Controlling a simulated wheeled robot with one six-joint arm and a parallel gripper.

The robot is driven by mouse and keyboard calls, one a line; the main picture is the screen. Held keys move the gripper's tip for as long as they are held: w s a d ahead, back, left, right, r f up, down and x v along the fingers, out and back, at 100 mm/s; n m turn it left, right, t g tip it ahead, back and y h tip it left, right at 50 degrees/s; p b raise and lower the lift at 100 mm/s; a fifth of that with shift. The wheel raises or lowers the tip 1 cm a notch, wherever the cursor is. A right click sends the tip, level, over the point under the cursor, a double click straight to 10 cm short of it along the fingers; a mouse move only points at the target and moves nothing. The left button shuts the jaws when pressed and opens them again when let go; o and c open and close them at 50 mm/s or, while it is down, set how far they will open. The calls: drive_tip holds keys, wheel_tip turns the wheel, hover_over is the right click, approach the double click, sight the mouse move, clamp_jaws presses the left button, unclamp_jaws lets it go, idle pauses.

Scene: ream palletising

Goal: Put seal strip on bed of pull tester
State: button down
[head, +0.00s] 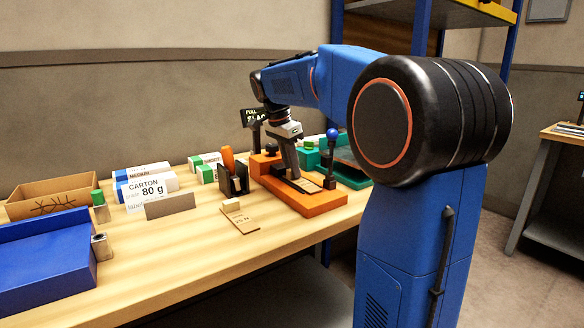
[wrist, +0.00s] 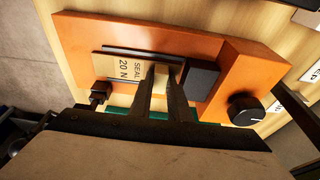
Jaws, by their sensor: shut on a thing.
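The orange pull tester (head: 312,203) stands on the bench, and its orange body (wrist: 80,35) fills much of the wrist view. The seal strip (wrist: 119,68), a tan strip marked "SEAL 20 N", is at the tester's bed, alongside a dark rail (wrist: 140,53). My gripper (wrist: 161,72) is shut on the strip's pale block, near the strip's end beside a dark block (wrist: 201,79). In the head view my gripper (head: 294,176) points down over the tester, with the strip (head: 306,186) under it. I cannot tell whether the strip touches the bed.
Another tan strip (head: 240,217) with a pale block lies on the bench left of the tester. An orange-handled tool (head: 229,160) stands in a dark holder. A blue-knobbed lever (head: 332,150) rises close to my gripper's right. Cartons (head: 150,190) and a blue tray (head: 45,255) are further left.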

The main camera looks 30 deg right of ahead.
drive_tip(key=shift+f, duration=0.15)
drive_tip(key=c, duration=1.7)
unclamp_jaws()
drive_tip(key=shift+o, duration=0.2)
drive_tip(key=v, duration=1.2)
